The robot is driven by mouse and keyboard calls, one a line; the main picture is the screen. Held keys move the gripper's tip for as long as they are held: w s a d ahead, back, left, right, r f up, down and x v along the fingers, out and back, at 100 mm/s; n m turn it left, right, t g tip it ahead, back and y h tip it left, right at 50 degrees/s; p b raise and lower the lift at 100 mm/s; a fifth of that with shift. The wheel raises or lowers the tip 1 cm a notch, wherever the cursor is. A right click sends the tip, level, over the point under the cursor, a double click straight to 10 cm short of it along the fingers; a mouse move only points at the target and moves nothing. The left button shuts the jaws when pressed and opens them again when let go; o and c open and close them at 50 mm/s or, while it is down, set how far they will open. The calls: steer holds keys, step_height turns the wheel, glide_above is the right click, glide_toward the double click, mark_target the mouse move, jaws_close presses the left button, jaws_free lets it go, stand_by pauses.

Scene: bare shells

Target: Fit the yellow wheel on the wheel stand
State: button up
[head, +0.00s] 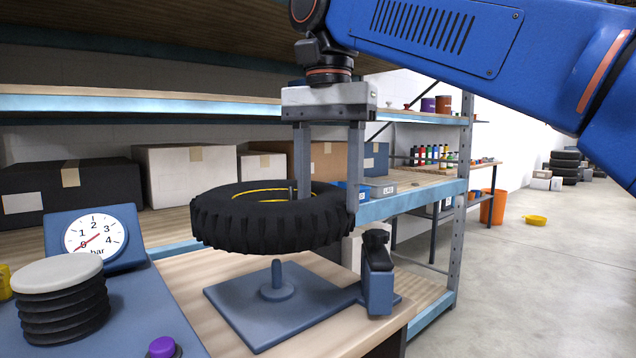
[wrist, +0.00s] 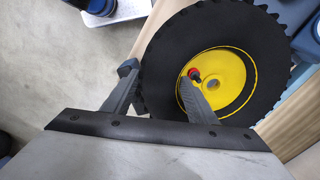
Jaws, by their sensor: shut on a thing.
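The yellow wheel, a black knobbly tyre (head: 262,228) around a yellow rim (wrist: 237,82), is held roughly level above the wheel stand. My gripper (head: 328,200) is shut on the right side of the wheel, one finger inside the ring and one outside the tread. The wrist view shows the same grip (wrist: 160,82), with a hub hole and a small red part near the inner finger. The wheel stand is a blue plate (head: 237,308) with a short upright post (head: 277,275). The post is bare and apart from the wheel; its exact alignment with the hub cannot be told.
A blue block with a dark top (head: 378,285) stands at the plate's right corner. A pressure gauge (head: 95,240), black bellows (head: 63,305) and a purple button (head: 162,347) are at left. Boxes (head: 188,172) fill the shelf behind. Open floor lies right.

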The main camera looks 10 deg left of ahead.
steer(key=shift+w+a+f, duration=0.1)
steer(key=shift+w, duration=0.05)
steer(key=shift+f, duration=5.65)
stand_by(1.3)
steer(key=o, duration=2)
